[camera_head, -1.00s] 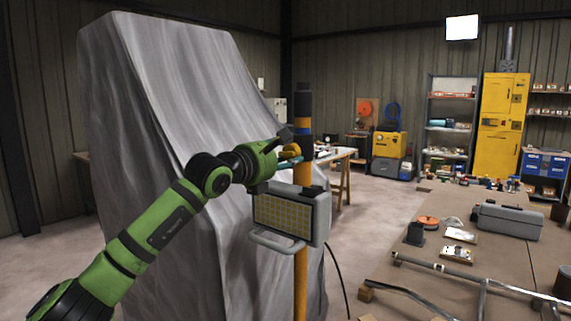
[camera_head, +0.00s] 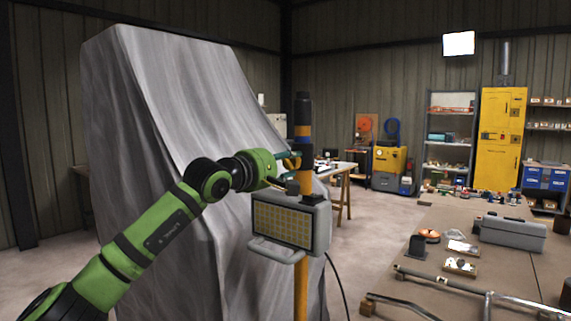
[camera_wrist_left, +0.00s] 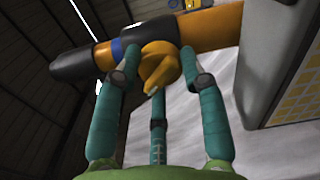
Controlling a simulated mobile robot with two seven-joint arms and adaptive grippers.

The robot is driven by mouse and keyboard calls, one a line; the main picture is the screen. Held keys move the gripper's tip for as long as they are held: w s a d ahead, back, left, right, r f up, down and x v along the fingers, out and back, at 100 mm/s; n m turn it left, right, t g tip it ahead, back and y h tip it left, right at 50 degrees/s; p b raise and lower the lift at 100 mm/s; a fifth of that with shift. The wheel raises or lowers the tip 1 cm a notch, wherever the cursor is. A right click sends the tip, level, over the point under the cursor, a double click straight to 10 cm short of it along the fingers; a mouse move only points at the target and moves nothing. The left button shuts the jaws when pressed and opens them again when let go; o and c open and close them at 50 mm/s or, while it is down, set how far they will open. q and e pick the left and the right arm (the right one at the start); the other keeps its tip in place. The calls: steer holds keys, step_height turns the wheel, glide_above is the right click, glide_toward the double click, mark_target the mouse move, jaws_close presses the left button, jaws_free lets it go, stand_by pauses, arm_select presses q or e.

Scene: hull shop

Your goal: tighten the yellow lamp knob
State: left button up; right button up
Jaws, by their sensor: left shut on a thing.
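The yellow knob (camera_wrist_left: 160,66) shows in the left wrist view, against the dark clamp on the yellow pole. My left gripper (camera_wrist_left: 160,78) has its teal fingers around the knob and is shut on it. In the head view my left gripper (camera_head: 290,163) is at the pole (camera_head: 302,180), just above the lamp, and largely hides the knob. The work lamp (camera_head: 290,224), a grey box with a yellow grid face and a handle, hangs on the pole below the gripper. It also shows at the right of the left wrist view (camera_wrist_left: 283,75). My right gripper is not in view.
A large grey draped sheet (camera_head: 165,130) stands close behind my left arm. A brown workbench (camera_head: 400,290) with a grey toolbox (camera_head: 512,232) and metal tubes (camera_head: 455,284) is at the right. A dark cable hangs beside the pole. Open floor lies beyond.

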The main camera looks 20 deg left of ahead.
arm_select(q)
steer(key=m, duration=0.4)
steer(key=shift+a+r, duration=0.15)
steer(key=shift+r, duration=0.05)
steer(key=m, duration=0.1)
steer(key=m+p, duration=0.1)
steer(key=m, duration=0.1)
steer(key=shift+r+m, duration=0.2)
steer(key=shift+m, duration=0.4)
steer(key=shift+r, duration=0.15)
steer(key=o, duration=1.2)
steer(key=shift+c, duration=0.2)
steer(key=shift+f, duration=0.3)
